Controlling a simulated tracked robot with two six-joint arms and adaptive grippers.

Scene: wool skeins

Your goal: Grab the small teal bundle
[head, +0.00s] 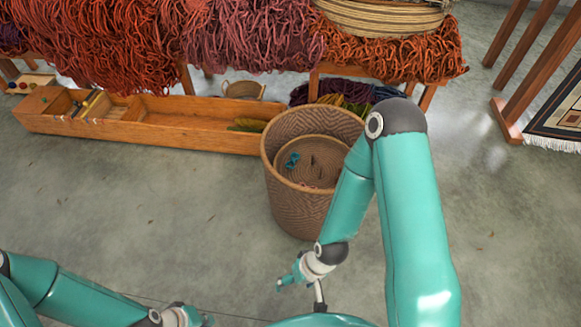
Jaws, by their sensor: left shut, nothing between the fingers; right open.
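The small teal bundle (291,160) lies inside the tall woven basket (295,207), against the left part of its inner wall. My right gripper (299,293) is open and empty, outside the basket and below its base in the picture. My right arm passes in front of the basket's right side and hides part of it. My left gripper (207,319) is at the bottom edge, shut and empty, well to the lower left of the basket. Its lower part is cut off by the frame.
A long wooden trough (190,136) lies on the floor left of the basket. Behind stands a bench heaped with red and orange wool (110,45). A loom-like wooden frame (510,110) with a rug stands at right. The grey floor (130,210) at left is clear.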

